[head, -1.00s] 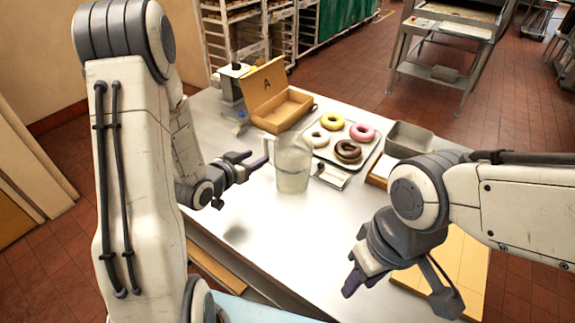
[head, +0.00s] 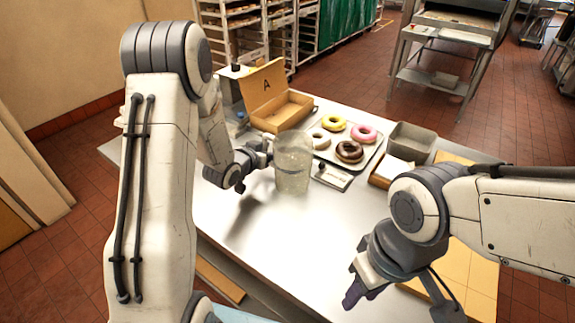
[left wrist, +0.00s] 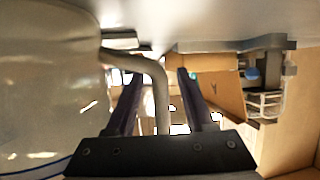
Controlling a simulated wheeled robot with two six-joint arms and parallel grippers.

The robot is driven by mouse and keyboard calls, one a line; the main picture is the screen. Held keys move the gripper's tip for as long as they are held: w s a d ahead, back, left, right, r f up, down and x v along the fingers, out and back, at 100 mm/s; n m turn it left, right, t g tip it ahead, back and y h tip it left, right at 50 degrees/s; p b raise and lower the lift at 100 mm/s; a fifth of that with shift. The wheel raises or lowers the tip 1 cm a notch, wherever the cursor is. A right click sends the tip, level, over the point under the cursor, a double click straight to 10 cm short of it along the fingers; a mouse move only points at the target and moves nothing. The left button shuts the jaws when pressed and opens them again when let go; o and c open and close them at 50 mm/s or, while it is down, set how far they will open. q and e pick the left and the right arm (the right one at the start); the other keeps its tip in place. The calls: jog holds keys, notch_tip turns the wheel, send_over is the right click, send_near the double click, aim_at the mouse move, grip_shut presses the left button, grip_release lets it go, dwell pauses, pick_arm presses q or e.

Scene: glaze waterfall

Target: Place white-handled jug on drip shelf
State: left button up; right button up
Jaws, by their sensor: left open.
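The jug (head: 293,165) is translucent and stands upright on the metal table, left of the doughnut tray. My left gripper (head: 263,150) is at the jug's left side in the head view. In the left wrist view the jug (left wrist: 45,90) fills the left side, and its pale curved handle (left wrist: 160,92) runs between the two fingers of my left gripper (left wrist: 158,95). These fingers are open, one on each side of the handle. My right gripper (head: 353,291) is low over the table's front right, away from the jug; its finger gap is unclear. I cannot identify the drip shelf with certainty.
A metal tray (head: 318,150) of doughnuts lies right of the jug, with a small labelled block (head: 333,178) in front. An open cardboard box (head: 280,112) marked A is behind. A grey bin (head: 411,142) stands at right. The table's middle front (head: 285,235) is clear.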

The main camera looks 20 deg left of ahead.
pick_arm(q)
grip_shut()
dwell(1.4)
